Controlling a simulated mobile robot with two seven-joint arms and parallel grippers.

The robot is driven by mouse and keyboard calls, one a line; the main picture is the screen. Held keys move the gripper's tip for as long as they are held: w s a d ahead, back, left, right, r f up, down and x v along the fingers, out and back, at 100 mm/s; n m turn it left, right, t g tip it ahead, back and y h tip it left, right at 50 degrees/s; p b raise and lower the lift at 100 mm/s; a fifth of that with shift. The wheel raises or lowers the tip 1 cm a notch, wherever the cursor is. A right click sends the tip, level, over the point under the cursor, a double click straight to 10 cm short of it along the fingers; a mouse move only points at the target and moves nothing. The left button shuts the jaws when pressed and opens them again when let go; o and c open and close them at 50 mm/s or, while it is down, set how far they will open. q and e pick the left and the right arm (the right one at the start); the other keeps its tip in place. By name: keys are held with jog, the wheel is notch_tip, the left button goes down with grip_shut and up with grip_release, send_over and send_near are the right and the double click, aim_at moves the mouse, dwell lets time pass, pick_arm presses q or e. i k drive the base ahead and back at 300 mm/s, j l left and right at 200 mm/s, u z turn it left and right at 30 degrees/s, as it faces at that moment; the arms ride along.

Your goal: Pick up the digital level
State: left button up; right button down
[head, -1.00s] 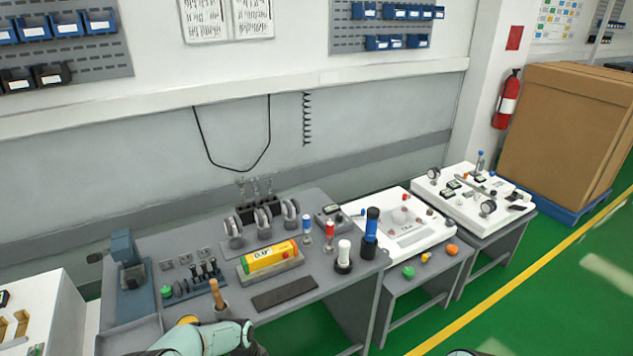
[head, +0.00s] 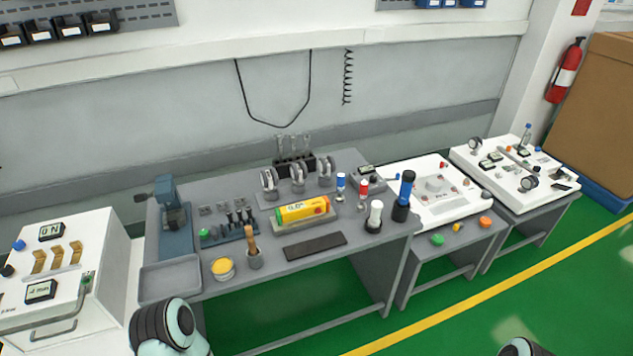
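Parts of my arms show at the bottom edge, one at lower left and one at lower right. I see no gripper fingers, so both grippers are out of view.
A blue-grey press (head: 173,217) stands left. Green floor is clear in front.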

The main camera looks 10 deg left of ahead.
aim_at(289, 214)
jog(key=i+l, duration=0.5)
jog(key=i+l+u, duration=0.2)
jog(key=l+u, duration=0.25)
jog(key=i+l+u, duration=0.15)
jog(key=l+u, duration=0.15)
jog(key=u, duration=0.2)
